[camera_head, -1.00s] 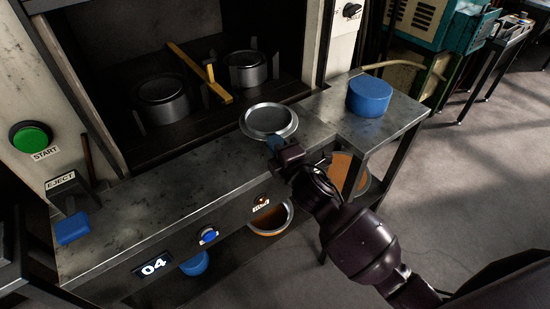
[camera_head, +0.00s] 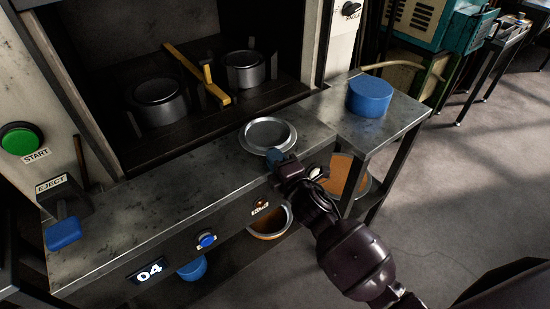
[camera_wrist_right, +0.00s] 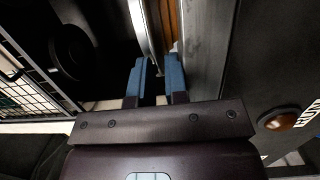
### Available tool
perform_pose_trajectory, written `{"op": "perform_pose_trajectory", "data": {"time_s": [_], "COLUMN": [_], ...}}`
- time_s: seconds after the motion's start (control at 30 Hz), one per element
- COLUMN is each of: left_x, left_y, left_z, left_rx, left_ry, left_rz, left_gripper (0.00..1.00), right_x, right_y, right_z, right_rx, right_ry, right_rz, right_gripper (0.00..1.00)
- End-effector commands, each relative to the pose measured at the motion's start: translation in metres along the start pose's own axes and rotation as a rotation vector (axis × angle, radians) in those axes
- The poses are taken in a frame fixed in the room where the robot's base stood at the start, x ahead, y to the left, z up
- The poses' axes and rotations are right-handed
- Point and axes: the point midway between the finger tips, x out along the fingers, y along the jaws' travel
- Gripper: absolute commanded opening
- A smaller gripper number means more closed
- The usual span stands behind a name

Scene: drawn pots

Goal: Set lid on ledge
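The lid (camera_head: 268,134) is a round grey metal disc with a flat rim, near the front edge of the metal ledge (camera_head: 190,191). My right gripper (camera_head: 278,158) holds it by its near rim. In the right wrist view the blue fingers (camera_wrist_right: 156,80) stand on both sides of a thin bright rim, the lid (camera_wrist_right: 144,28) seen edge-on. I cannot tell whether the lid touches the ledge. My left gripper is not in view.
Two metal pots, left (camera_head: 160,101) and right (camera_head: 244,70), stand in the dark recess with a yellow bar (camera_head: 197,72) between them. A blue cylinder (camera_head: 370,96) sits on the right side table. Orange-brown round vessels (camera_head: 270,222) show below the ledge. The ledge's left part is clear.

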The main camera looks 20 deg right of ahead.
Motion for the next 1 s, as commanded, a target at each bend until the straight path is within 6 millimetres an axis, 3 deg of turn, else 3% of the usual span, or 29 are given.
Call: {"op": "perform_pose_trajectory", "data": {"time_s": [0.37,1.0], "left_x": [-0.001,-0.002], "left_y": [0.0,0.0], "left_z": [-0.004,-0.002], "left_rx": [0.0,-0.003], "left_ry": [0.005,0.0], "left_rz": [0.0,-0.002], "left_gripper": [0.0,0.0], "right_x": [-0.002,-0.1], "right_y": [0.005,0.003], "right_z": [0.0,0.0], "right_rx": [-0.001,0.0], "right_ry": [0.0,-0.001], "right_rz": [0.001,-0.001], "right_gripper": [0.14,0.14]}}
